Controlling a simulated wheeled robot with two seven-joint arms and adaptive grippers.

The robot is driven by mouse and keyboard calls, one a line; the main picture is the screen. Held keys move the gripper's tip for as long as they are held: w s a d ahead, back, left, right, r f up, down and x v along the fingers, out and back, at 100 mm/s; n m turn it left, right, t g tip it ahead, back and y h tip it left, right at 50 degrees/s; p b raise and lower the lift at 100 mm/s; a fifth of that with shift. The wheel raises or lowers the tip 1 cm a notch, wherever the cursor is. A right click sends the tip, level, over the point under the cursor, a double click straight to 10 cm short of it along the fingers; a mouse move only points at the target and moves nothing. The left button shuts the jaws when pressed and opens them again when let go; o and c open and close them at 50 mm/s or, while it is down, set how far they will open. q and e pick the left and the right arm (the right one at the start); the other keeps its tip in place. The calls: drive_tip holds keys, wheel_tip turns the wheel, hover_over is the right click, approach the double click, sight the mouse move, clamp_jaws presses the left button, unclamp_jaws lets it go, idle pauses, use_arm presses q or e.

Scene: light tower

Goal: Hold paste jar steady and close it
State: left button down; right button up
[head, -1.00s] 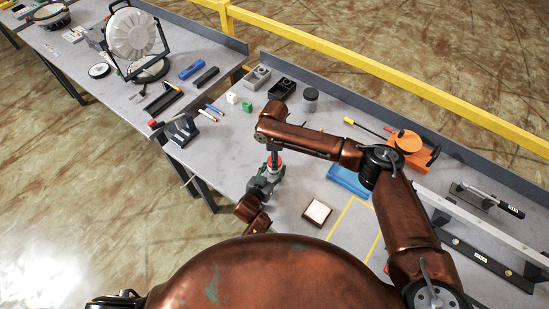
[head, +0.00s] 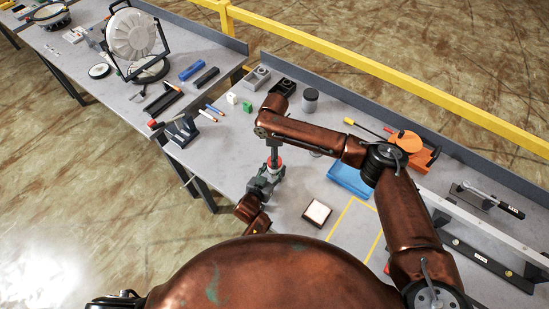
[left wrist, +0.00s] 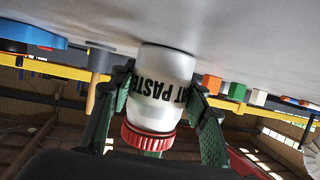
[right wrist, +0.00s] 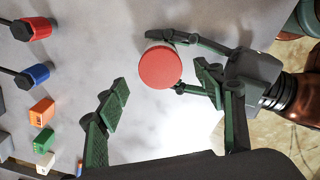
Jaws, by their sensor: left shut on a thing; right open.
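My left gripper (left wrist: 162,80) is shut on the jar's body, a finger on each side. In the right wrist view the round red lid top (right wrist: 160,66) lies between the spread fingers of my open right gripper (right wrist: 162,82). In the head view my right gripper (head: 273,155) is right above the jar, pointing down.
A blue tray (head: 349,181) and a brown box with a white top (head: 317,212) lie to the right. A grey can (head: 310,100), an orange tool (head: 412,152) and a green block (head: 247,106) stand further back. Bare table lies left of the jar.

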wheel_tip(320, 180, up, 9)
idle(0.3)
use_arm(q)
drive_tip(key=c, duration=1)
unclamp_jaws()
drive_tip(key=v, duration=1.2)
